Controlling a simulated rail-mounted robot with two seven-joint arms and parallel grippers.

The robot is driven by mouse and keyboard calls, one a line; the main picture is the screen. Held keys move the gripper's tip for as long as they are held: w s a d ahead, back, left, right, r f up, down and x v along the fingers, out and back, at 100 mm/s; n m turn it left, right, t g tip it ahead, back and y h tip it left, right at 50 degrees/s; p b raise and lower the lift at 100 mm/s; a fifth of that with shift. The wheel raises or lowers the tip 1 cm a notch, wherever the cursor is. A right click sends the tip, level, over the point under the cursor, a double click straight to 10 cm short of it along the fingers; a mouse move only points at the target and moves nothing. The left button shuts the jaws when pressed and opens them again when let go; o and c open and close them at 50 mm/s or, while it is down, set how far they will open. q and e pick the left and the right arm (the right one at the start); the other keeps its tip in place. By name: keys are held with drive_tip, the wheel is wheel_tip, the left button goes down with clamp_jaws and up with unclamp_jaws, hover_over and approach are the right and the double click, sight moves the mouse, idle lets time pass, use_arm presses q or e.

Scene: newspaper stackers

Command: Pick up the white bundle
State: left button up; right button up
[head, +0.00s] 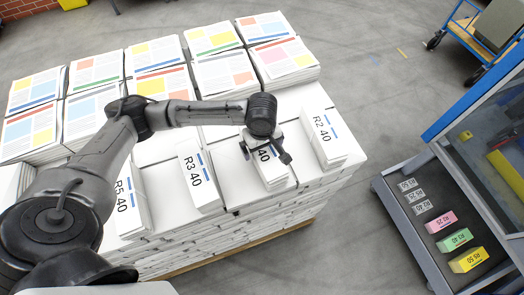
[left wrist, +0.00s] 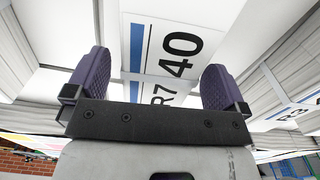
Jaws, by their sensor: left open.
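White bundles with black labels and blue stripes lie on the front of a paper stack: R5 40 (head: 132,205), R3 40 (head: 198,177), one partly covered by my gripper (head: 272,172), and R2 40 (head: 330,140). My left gripper (head: 266,152) is over the partly covered one. In the left wrist view its label reads R7 40 (left wrist: 168,50). There my left gripper (left wrist: 158,82) is open, its two purple pads apart on either side of the bundle's label. Whether the pads touch the bundle I cannot tell. My right gripper is not in view.
Printed newspaper piles (head: 155,53) stand along the back of the stack. At right, a dark tray (head: 398,222) holds pink (head: 440,221), green (head: 455,240) and yellow (head: 468,260) blocks beside a blue-framed machine (head: 450,120). Grey floor separates stack and tray. A cart (head: 470,45) stands at top right.

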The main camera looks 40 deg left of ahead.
use_arm(q)
drive_tip(key=shift+f, duration=1.9)
drive_tip(key=c, duration=1.6)
drive_tip(key=shift+r, duration=0.1)
drive_tip(key=shift+c, duration=0.3)
drive_tip(key=shift+r, duration=0.15)
drive_tip(key=r, duration=0.4)
drive_tip(key=shift+d, duration=0.25)
drive_tip(key=s+d+r, duration=0.1)
drive_tip(key=d+r, duration=0.5)
drive_tip(key=d, duration=0.5)
drive_tip(key=shift+d+r, duration=0.15)
drive_tip(key=shift+r, duration=0.2)
